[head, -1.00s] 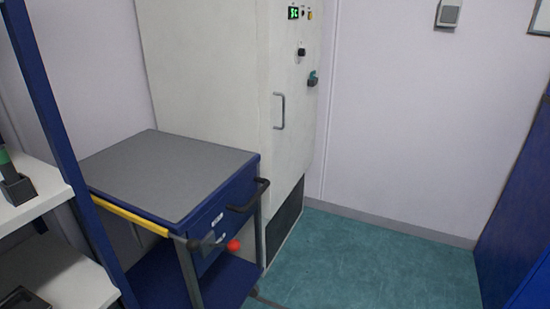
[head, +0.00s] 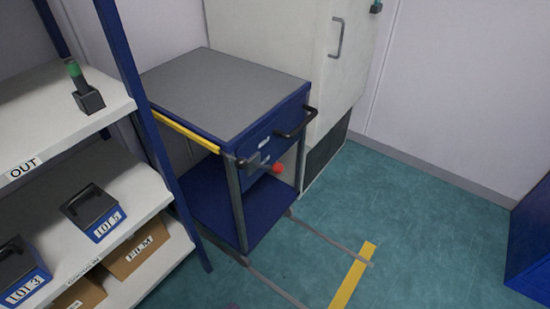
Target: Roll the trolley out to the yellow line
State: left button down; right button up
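The blue trolley (head: 195,190) has a grey top, drawers and a lower shelf. It stands between the shelving and the white cabinet in the head view. A black handle (head: 297,124) sticks out from its right end. A red-knobbed lever (head: 276,168) is at its front corner, and a yellow bar (head: 184,131) runs along its near top edge. The yellow line (head: 352,276) lies on the floor to the right, apart from the trolley. Neither gripper shows in the head view.
Shelving (head: 155,192) with a blue upright stands at the left, holding labelled boxes. A white cabinet (head: 268,30) stands behind the trolley. Grey floor strips (head: 330,238) run from the trolley toward the yellow line. The green floor (head: 420,225) is clear; a blue object (head: 532,245) is at the right edge.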

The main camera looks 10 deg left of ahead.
aim_at(256, 112)
jog(key=k, duration=1.15)
jog(key=z, duration=0.8)
jog(key=i, duration=0.45)
jog(key=z, duration=0.55)
jog(key=i, duration=1.05)
jog(key=u, duration=0.75)
jog(key=i, duration=0.6)
jog(key=u, duration=0.55)
